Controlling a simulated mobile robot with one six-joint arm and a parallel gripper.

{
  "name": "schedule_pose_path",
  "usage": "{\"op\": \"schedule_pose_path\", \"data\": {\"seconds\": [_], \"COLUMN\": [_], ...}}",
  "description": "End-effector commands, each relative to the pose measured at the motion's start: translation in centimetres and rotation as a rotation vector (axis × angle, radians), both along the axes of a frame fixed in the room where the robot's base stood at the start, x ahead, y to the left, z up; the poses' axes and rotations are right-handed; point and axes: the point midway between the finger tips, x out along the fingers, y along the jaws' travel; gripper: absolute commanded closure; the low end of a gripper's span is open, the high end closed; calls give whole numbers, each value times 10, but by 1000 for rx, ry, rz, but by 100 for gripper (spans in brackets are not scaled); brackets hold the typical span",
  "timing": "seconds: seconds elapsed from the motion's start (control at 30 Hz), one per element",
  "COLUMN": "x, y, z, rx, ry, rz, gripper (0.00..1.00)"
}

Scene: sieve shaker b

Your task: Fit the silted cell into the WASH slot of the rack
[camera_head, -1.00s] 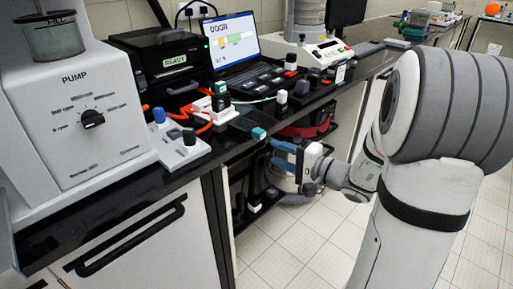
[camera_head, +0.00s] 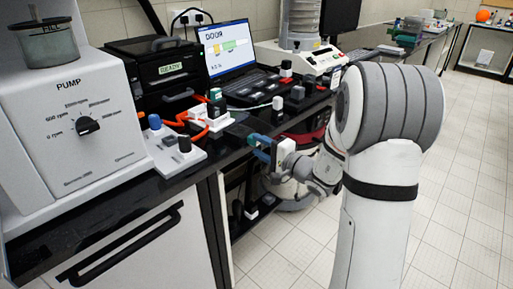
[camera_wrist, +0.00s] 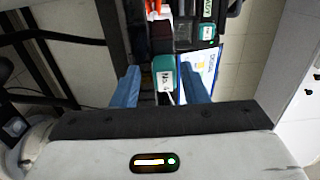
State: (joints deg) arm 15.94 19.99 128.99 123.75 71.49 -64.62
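My gripper (camera_head: 260,148) has blue fingers and is at the bench's front edge. In the wrist view its fingers stand apart, with a teal-topped cell (camera_wrist: 163,76) between them and visible gaps on both sides. The cell's white label is too small to read surely, so I cannot tell whether it is the silted one. Black cells with white or grey tops (camera_head: 278,103) stand to the right. No slot marked WASH is readable.
The pump (camera_head: 75,125) stands at left, with a small white unit (camera_head: 172,148) beside it. Behind are a black box reading READY (camera_head: 160,75), a laptop (camera_head: 228,50) and a shaker base (camera_head: 300,58). The floor at right is clear.

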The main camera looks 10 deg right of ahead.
Motion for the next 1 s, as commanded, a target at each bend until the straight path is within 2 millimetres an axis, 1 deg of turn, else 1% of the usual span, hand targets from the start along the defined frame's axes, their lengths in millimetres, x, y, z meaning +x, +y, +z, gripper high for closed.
{"op": "schedule_pose_path", "data": {"seconds": [0.13,0.43,1.0], "x": [5,6,5], "y": [4,4,3], "z": [0,1,0], "rx": [0,1,0], "ry": [-1,-1,2], "rz": [1,0,-1], "gripper": [60,61,84]}}
